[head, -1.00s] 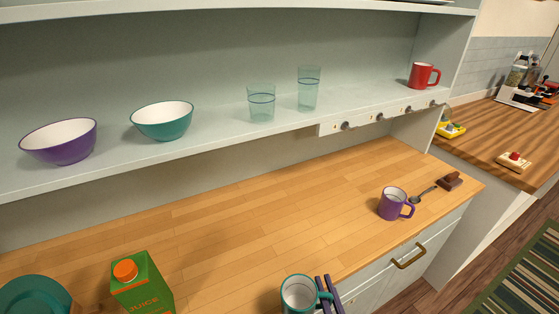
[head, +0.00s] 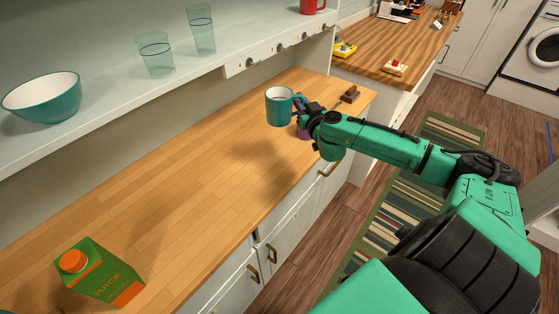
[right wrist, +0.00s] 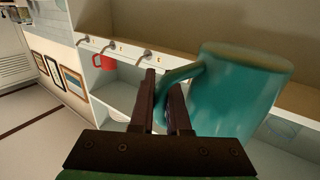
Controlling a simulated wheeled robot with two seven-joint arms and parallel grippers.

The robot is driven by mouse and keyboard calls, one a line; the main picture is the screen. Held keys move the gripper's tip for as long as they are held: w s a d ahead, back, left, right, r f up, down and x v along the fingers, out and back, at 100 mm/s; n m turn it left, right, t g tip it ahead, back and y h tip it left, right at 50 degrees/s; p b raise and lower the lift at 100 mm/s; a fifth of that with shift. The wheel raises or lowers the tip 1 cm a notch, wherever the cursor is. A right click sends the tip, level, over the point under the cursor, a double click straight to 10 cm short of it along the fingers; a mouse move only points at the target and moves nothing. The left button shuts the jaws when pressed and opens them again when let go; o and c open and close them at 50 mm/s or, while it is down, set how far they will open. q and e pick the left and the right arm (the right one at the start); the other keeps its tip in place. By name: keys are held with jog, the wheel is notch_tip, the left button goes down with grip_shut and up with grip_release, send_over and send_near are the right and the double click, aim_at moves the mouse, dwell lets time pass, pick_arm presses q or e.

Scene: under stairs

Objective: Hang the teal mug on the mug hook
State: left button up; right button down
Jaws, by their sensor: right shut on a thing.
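The teal mug (head: 279,108) is upright over the right part of the wooden counter. My right gripper (head: 298,104) is shut on its handle, and the mug body is to the left of the fingers. The right wrist view shows the mug (right wrist: 240,95) large at the right, with the handle between the two dark fingers (right wrist: 162,105). The mug hooks are on a white rail (head: 265,55) under the shelf edge, beyond and above the mug. The right wrist view shows several hooks, one of them a near hook (right wrist: 145,55), apart from the mug. My left gripper is out of view.
A red mug (head: 311,6), two glasses and a teal bowl (head: 42,97) are on the shelf. A juice carton (head: 100,273) is at the lower left. The middle of the counter (head: 190,190) is clear.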

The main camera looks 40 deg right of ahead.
jog(key=f+b, duration=0.2)
jog(key=f, duration=0.4)
jog(key=f+b, duration=0.3)
jog(key=f, duration=0.3)
jog(key=d+f+b, duration=0.1)
jog(key=f+b, duration=0.2)
jog(key=f, duration=0.3)
jog(key=shift+w+f, duration=0.15)
jog(key=shift+f, duration=0.15)
jog(key=shift+r, duration=0.1)
jog(key=c, duration=0.9)
grip_release()
